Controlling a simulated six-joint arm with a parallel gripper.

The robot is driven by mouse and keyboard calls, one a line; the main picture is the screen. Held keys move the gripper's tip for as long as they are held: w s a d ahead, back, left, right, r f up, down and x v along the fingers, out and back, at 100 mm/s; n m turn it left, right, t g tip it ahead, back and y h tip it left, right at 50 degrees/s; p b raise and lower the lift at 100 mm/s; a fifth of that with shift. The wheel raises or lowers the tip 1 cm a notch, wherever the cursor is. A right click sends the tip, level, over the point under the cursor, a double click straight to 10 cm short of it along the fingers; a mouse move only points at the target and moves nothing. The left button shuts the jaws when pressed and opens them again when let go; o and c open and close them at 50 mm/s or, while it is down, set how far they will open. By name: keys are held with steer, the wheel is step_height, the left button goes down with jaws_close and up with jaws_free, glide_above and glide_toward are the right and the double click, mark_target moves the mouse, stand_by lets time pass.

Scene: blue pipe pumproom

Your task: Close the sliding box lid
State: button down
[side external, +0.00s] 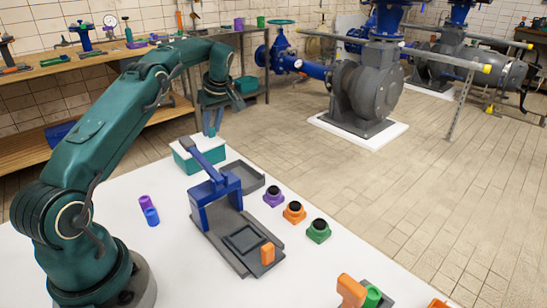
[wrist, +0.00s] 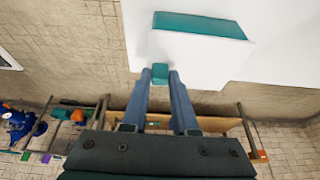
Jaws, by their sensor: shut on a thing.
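A teal box (side external: 190,163) with a white lid (side external: 209,143) stands at the back corner of the white table. In the wrist view a teal strip of the box (wrist: 200,25) shows beyond the white lid (wrist: 185,62). How far the lid covers the box is hard to tell, since lid and table are both white. My gripper (side external: 212,132) points down over the box. Its two fingers are shut on the small teal lid handle (wrist: 160,73), which shows between the fingertips in the wrist view. In the side view the fingers mostly hide the handle.
A blue and grey clamp-like device (side external: 215,195) stands close in front of the box, with a dark grey tray (side external: 245,177) beside it. Purple, orange and green buttons (side external: 294,212) line the right. Purple and blue cylinders (side external: 152,216) stand left. The table front left is bare.

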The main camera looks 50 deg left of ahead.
steer(key=c, duration=0.7)
jaws_free()
steer(key=shift+w, duration=0.2)
steer(key=shift+v, duration=2.6)
steer(key=shift+s, duration=0.1)
